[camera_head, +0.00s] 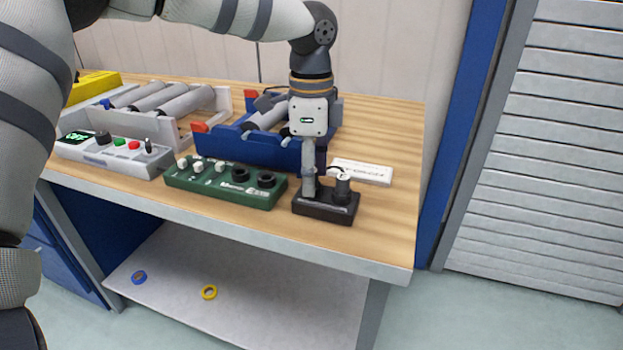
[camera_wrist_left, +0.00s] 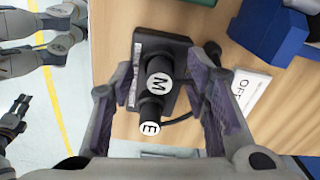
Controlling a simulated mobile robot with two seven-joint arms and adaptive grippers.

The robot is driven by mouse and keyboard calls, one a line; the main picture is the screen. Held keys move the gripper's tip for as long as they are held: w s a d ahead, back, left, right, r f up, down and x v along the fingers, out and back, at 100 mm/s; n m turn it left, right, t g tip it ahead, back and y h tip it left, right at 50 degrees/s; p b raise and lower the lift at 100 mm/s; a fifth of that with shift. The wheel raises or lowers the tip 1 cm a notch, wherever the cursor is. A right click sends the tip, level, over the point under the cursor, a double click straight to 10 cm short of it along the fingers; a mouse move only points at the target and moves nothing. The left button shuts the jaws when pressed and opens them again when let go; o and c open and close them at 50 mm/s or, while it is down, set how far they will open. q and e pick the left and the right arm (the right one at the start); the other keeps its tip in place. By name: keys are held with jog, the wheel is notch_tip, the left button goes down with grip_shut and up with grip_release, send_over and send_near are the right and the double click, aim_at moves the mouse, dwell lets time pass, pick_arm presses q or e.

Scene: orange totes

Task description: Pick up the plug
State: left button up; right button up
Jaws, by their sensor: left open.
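A dark box (camera_head: 328,204) stands near the front right of the wooden table, with an upright dark plug (camera_head: 343,186) on its right part. A black cable runs off to the right. My left gripper (camera_head: 316,185) points down over the box and is open. Its fingers (camera_wrist_left: 162,90) stand on either side of the M plug. I cannot tell whether they touch it.
A green box with knobs (camera_head: 225,183) stands just left, and a grey control box (camera_head: 115,156) farther left. A white label plate (camera_head: 362,172) lies behind the dark box. The table's right end is clear.

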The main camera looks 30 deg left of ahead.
pick_arm(q)
jog(key=shift+r, duration=0.1)
grip_shut()
